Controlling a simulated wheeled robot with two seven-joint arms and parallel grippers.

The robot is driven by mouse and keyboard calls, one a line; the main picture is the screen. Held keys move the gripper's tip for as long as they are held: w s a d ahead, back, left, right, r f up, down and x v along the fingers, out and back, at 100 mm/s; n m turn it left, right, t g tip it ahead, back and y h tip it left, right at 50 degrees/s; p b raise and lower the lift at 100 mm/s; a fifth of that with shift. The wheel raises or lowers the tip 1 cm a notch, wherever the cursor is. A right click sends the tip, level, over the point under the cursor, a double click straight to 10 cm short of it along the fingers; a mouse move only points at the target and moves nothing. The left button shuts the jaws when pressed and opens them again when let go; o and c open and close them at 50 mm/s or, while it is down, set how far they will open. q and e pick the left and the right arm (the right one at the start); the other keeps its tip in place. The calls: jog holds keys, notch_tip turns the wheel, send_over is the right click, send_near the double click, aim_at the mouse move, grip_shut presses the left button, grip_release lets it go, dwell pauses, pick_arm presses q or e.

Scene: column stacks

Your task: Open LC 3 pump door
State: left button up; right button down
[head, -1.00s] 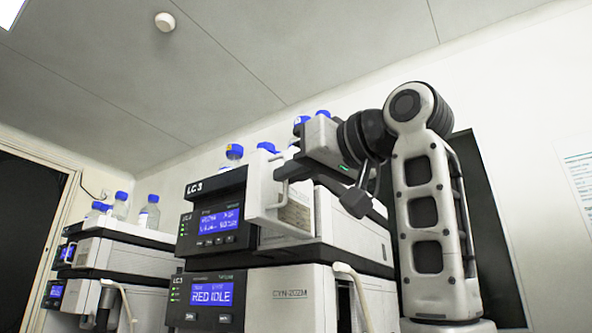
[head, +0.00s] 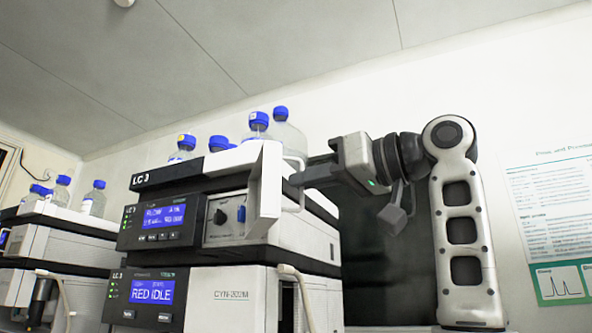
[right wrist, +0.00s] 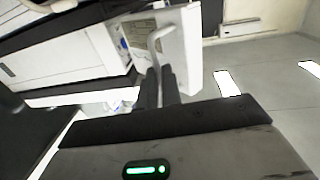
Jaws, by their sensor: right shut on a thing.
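The LC 3 stack (head: 190,230) stands in the middle of the head view, its upper module labelled "LC 3". My right gripper (head: 298,178) is shut on the door handle (head: 301,200), to the right of the door. In the right wrist view, the dark fingers (right wrist: 157,88) close on the pale handle (right wrist: 158,38) of the open door (right wrist: 178,48). My left gripper is out of view.
Several blue-capped bottles (head: 257,125) stand on top of the stack. Another instrument stack (head: 60,235) with bottles stands at left. The lower module, showing "RED IDLE", has a pale handle or tube (head: 297,285) at its front. A poster (head: 550,205) hangs on the right wall.

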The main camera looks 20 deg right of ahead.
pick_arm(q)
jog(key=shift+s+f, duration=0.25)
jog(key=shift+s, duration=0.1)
pick_arm(e)
jog(key=shift+w+d+r, duration=0.15)
jog(key=shift+w+d, duration=0.1)
jog(key=shift+d, duration=0.15)
jog(key=c, duration=1.6)
grip_release()
jog(key=shift+w+a, duration=0.15)
jog(key=shift+w, duration=0.05)
pick_arm(q)
jog(key=b, duration=0.1)
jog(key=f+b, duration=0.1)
jog(key=b, duration=0.1)
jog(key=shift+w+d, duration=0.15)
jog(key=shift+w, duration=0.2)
pick_arm(e)
jog(key=v, duration=1.5)
jog(key=shift+s+d, duration=0.25)
jog(key=shift+s, duration=0.1)
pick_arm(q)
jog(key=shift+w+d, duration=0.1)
